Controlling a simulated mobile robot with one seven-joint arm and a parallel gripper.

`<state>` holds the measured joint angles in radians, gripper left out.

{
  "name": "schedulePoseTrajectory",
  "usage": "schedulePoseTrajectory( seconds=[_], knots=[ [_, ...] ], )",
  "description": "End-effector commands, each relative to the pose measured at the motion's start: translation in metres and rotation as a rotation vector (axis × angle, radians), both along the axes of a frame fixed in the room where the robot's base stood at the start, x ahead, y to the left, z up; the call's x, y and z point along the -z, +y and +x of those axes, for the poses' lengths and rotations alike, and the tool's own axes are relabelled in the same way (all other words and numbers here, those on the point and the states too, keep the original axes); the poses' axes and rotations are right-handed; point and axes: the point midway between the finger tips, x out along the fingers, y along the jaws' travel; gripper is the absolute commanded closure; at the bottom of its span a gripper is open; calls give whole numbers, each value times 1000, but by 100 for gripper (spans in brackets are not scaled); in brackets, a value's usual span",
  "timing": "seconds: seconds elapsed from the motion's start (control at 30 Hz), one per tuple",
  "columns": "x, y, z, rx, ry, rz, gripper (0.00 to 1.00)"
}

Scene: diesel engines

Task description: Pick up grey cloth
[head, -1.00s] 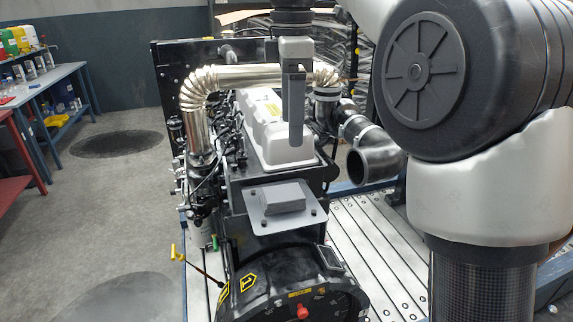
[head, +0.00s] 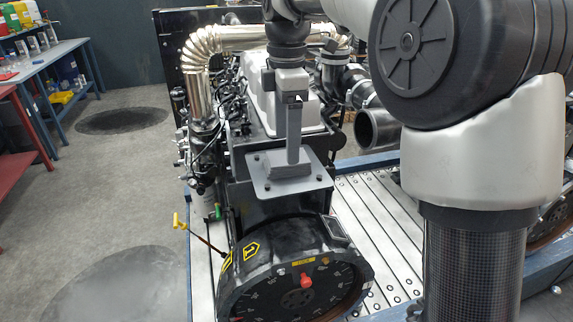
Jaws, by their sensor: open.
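The grey cloth (head: 277,167) is a folded, block-like pad lying on a flat grey metal plate (head: 262,187) at the near end of the engine, in the head view. My gripper (head: 293,158) points straight down over the cloth. Its near finger covers part of the cloth's middle and right side. The other finger is hidden behind it. The jaws are open. I cannot tell whether the fingertips touch the cloth.
The black engine (head: 250,140) with a shiny exhaust pipe (head: 198,85) stands behind the plate. A round black flywheel housing (head: 290,255) sits below in front. A blue bench (head: 62,60) is at the far left; the floor between is clear.

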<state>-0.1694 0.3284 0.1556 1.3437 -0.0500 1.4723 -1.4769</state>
Motion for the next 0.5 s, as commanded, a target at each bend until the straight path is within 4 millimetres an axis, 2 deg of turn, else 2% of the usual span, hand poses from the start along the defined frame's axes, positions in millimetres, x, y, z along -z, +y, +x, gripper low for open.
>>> schedulePoseTrajectory(
  seconds=[0.03, 0.2, 0.33, 0.5],
  knots=[
    [10, 0, -1, -1, 3, -1, 27],
    [36, 0, -1, 1, 3, -1, 27],
    [44, 0, -1, 1, 1, 0, 27],
    [44, 0, -1, 1, 1, 0, 27]
  ],
)
